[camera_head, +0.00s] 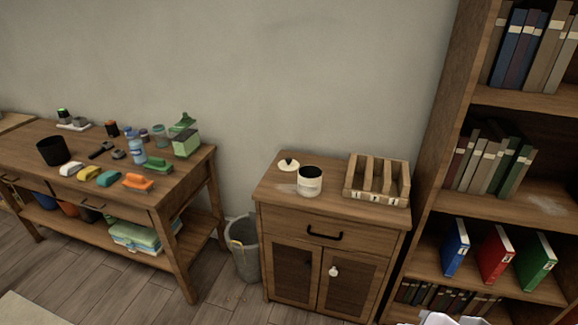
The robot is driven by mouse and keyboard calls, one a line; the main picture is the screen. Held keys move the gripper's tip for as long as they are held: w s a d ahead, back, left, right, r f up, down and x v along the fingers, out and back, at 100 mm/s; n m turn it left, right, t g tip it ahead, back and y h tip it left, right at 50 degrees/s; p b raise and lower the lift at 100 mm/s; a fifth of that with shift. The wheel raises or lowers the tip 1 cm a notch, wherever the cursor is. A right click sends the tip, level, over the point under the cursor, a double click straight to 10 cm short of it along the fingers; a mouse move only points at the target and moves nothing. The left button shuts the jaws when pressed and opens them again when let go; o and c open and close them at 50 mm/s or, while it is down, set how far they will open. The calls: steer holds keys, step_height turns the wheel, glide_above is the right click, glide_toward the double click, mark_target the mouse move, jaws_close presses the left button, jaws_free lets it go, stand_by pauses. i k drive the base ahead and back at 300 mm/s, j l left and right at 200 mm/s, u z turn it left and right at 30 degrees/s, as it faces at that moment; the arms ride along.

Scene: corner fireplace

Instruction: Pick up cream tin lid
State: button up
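The cream tin lid (288,166), round and pale with a small dark knob, lies on the back left of the small wooden cabinet's top (284,197). An open cream tin (310,187) with a dark rim and dark inside stands just to its right, in front. My gripper cannot be made out in this view. Only a pale piece, perhaps part of my arm, shows at the bottom edge, far from the lid.
A wooden rack (376,194) with slots stands on the right of the cabinet top. A tall bookshelf (436,135) rises at the right. A grey bin (244,262) stands left of the cabinet, beside a cluttered workbench (196,166). The wall is close behind.

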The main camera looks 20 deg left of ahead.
mark_target(288, 164)
steer(key=i+j+z, duration=0.1)
steer(key=i+j, duration=0.35)
steer(key=j, duration=0.25)
steer(key=i+j+z, duration=0.15)
steer(key=i+j, duration=0.3)
steer(key=j, duration=0.3)
steer(key=i+j+z, duration=0.15)
steer(key=j, duration=0.2)
steer(key=i+j, duration=0.2)
steer(key=j, duration=0.2)
steer(key=i+j+z, duration=0.15)
steer(key=j, duration=0.25)
steer(key=i, duration=0.05)
